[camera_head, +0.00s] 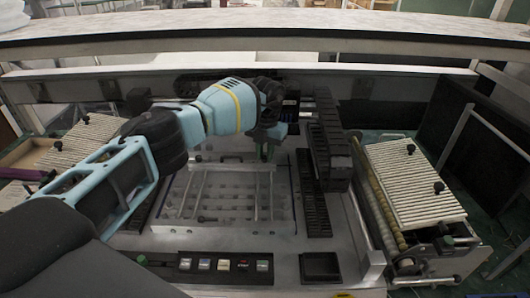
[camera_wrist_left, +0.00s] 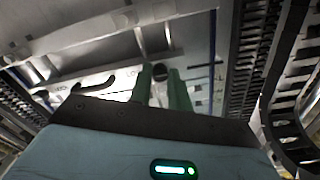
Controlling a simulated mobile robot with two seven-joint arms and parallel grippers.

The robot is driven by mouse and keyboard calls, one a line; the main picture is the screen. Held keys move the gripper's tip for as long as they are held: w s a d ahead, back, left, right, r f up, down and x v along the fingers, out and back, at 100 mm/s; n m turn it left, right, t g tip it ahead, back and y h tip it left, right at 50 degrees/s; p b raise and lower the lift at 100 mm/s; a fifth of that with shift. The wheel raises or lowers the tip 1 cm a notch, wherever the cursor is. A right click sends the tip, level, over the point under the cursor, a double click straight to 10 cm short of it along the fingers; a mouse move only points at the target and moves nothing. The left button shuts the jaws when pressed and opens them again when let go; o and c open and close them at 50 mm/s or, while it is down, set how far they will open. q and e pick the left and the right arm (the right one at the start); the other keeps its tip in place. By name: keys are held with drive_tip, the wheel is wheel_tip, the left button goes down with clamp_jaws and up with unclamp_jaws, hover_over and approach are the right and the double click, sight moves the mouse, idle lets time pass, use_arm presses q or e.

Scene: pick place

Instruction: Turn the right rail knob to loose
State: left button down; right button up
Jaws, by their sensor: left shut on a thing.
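My left gripper (camera_head: 268,150) reaches over the far side of the machine bed, its green fingers pointing down near the right rail (camera_head: 257,195). In the left wrist view its two green fingers (camera_wrist_left: 161,84) are shut on the right rail knob, a small dark knob (camera_wrist_left: 161,73) showing between the fingertips. A pale plate with partly legible lettering (camera_wrist_left: 134,106) lies behind the fingers; I cannot read the knob's setting. In the head view the knob is hidden by the gripper. My right gripper is not in view.
A black handle (camera_wrist_left: 95,82) is to the left of the fingers. Black cable chain (camera_head: 314,195) runs along the right of the bed. A button panel (camera_head: 222,265) is at the front. Ribbed trays (camera_head: 412,185) and rollers stand at the right. A beam (camera_head: 320,68) crosses behind.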

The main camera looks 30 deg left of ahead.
use_arm(q)
drive_tip(key=c, duration=1.3)
unclamp_jaws()
drive_tip(key=shift+d+r, duration=0.15)
drive_tip(key=shift+r, duration=3.75)
